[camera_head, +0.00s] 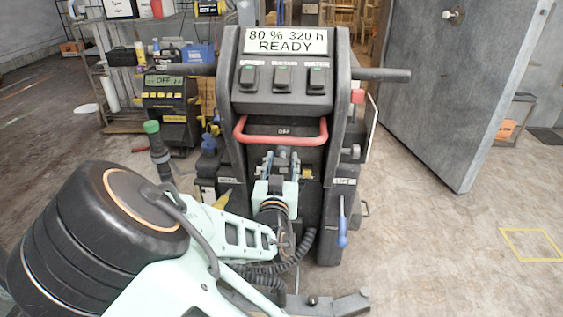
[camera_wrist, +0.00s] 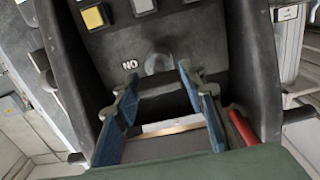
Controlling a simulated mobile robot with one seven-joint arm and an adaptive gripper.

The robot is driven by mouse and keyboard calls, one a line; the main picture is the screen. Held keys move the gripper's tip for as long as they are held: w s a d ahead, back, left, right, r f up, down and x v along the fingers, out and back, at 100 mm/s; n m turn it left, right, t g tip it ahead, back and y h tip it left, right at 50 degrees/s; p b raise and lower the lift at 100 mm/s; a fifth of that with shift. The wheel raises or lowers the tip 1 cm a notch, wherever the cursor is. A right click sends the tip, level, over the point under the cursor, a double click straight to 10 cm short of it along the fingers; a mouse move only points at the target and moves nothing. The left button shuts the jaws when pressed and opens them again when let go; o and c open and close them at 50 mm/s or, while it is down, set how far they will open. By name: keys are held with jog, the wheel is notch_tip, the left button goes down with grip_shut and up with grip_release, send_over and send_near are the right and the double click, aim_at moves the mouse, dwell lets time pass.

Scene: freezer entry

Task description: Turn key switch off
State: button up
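The machine (camera_head: 283,105) stands upright in the middle of the head view. Its display reads "80 % 320 h READY". In the wrist view a round grey knob (camera_wrist: 158,61), which looks like the key switch, sits on the dark panel beside a label that reads "NO" as seen. Its exact setting is too blurred to tell. My gripper (camera_wrist: 157,75) is open, with its blue fingers spread on either side below the knob and a clear gap between them. In the head view my gripper (camera_head: 280,162) reaches the machine's front below the red handle, and the knob is hidden there.
The red handle (camera_head: 281,136) crosses the machine above my gripper. Rocker switches (camera_head: 283,78) sit under the display. A blue-tipped lever (camera_head: 342,225) hangs at right. A charger showing "OFF" (camera_head: 168,105) stands at left. A large grey door (camera_head: 460,90) stands open at right, with free floor before it.

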jog(key=c, duration=0.7)
jog(key=shift+n+p, duration=0.3)
jog(key=n+p, duration=0.2)
jog(key=shift+r+n, duration=0.15)
jog(key=shift+n, duration=0.25)
jog(key=n+p, duration=0.3)
jog(key=n, duration=0.1)
jog(key=shift+a+n, duration=0.15)
jog(key=shift+n, duration=0.15)
jog(key=n+p, duration=0.1)
jog(key=n, duration=0.1)
jog(key=n+p, duration=0.1)
jog(key=n, duration=0.2)
jog(key=shift+f+n+p, duration=0.2)
jog(key=shift+n+p, duration=0.1)
jog(key=n+p, duration=0.1)
jog(key=n, duration=0.3)
jog(key=shift+f, duration=0.15)
jog(key=shift+n, duration=0.3)
